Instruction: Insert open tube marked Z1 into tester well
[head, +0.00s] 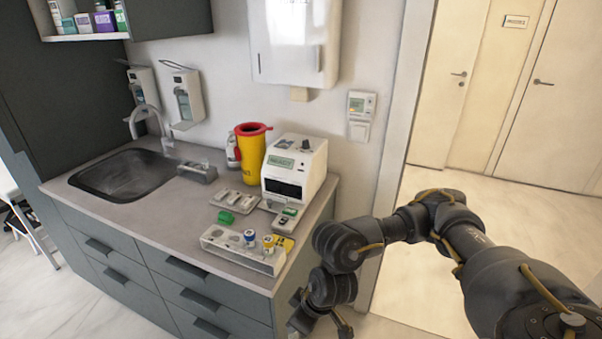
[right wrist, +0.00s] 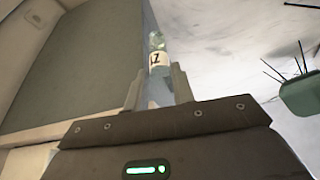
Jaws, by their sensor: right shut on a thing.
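My right gripper (right wrist: 157,92) is shut on a clear tube (right wrist: 156,42) with a white label. The label's dark marking looks like Z and 1, and no coloured cap shows on the tube. In the head view my right gripper (head: 342,327) hangs low beyond the counter's right end, near the bottom edge; the tube cannot be made out there. A white tester (head: 297,168) with a green display and dark front panel stands at the counter's right back. Which opening is its well is not clear. My left gripper is not in view.
A white rack (head: 225,246) with blue- and yellow-topped items lies at the counter's front right. A grey tray (head: 235,200), green block (head: 226,217) and small device (head: 288,219) lie nearby. A yellow sharps bin (head: 251,150) stands left of the tester; the sink (head: 122,177) is farther left.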

